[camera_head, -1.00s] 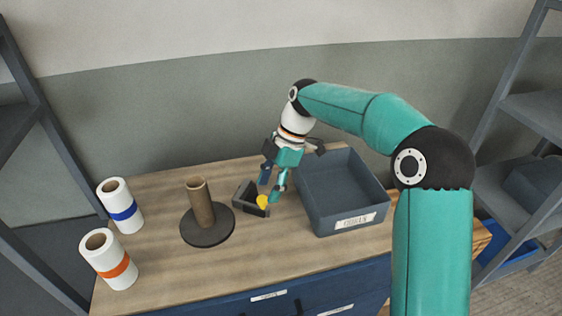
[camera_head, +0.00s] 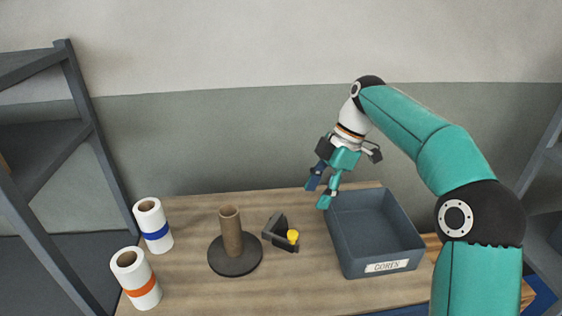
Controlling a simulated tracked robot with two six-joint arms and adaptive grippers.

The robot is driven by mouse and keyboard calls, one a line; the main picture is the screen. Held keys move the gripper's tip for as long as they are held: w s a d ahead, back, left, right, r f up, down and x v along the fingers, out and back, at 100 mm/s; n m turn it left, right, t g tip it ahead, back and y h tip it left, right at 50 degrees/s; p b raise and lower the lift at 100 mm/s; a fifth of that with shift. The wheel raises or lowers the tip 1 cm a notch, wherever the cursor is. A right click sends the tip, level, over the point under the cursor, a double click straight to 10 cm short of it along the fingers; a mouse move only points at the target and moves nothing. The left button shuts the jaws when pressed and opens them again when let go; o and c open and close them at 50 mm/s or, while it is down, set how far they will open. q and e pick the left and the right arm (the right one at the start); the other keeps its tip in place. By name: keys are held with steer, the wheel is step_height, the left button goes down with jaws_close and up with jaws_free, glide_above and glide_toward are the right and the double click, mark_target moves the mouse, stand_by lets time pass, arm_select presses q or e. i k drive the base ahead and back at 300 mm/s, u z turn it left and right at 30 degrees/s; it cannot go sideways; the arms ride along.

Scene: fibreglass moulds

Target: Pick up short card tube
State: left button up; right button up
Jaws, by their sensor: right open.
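The short card tube (camera_head: 231,235) is brown and hollow. It stands upright on a dark round base (camera_head: 235,262) near the middle left of the table in the head view. My right gripper (camera_head: 317,198) is open and empty, above the table's back part, to the right of the tube and well apart from it. Its fingers point down and to the left. My left gripper is not in view.
Two white rolls, one with a blue band (camera_head: 155,228) and one with an orange band (camera_head: 136,278), stand left of the tube. A small dark holder (camera_head: 274,235) with a yellow knob (camera_head: 293,237) lies between tube and gripper. A grey bin (camera_head: 352,255) stands right.

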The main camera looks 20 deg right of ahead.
mark_target(228, 214)
steer(key=k, duration=1)
